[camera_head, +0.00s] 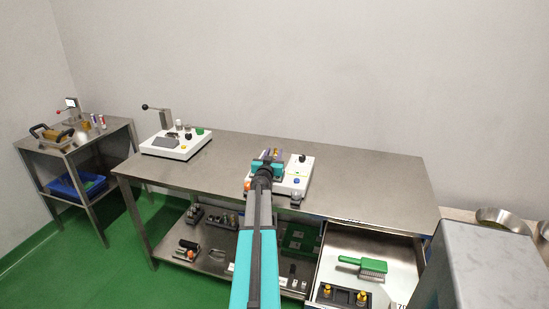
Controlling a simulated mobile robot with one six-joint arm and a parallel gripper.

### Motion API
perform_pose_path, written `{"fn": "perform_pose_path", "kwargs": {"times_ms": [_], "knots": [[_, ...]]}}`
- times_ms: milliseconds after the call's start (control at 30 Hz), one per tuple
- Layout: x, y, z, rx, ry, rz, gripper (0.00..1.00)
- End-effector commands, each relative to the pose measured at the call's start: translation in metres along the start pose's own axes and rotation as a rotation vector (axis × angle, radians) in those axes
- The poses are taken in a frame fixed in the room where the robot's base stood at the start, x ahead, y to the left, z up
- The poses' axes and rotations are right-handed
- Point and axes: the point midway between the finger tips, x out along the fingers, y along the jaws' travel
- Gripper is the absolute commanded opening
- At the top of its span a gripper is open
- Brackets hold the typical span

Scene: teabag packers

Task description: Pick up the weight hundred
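My arm reaches up from the bottom of the view, and my gripper (268,156) is over the left part of a white device (296,177) on the steel table. The arm and wrist hide much of that device, and the gripper's fingers are too small to tell open from shut. In the open drawer, a black block (342,296) holds upright brass-coloured pieces (326,289) that look like weights. No readable marking shows which piece is the weight hundred. My gripper is well apart from the drawer.
The steel table (370,187) has clear room at right. A second white device (176,143) stands at its left end. The drawer (398,262) also holds a green brush (363,265). A grey box-like body (478,268) blocks the lower right. A side table (104,136) stands far left.

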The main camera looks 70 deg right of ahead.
Motion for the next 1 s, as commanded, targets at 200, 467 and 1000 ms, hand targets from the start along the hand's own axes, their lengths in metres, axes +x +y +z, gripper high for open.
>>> {"fn": "perform_pose_path", "kwargs": {"times_ms": [200, 467, 1000], "knots": [[0.0143, 0.0003, 0.0, 0.0, 0.0, 0.001, 0.34], [0.0153, 0.0006, -0.0002, 0.0, 0.0, 0.001, 0.34], [0.0152, 0.0009, -0.0002, 0.0, 0.0, 0.001, 0.05]]}}
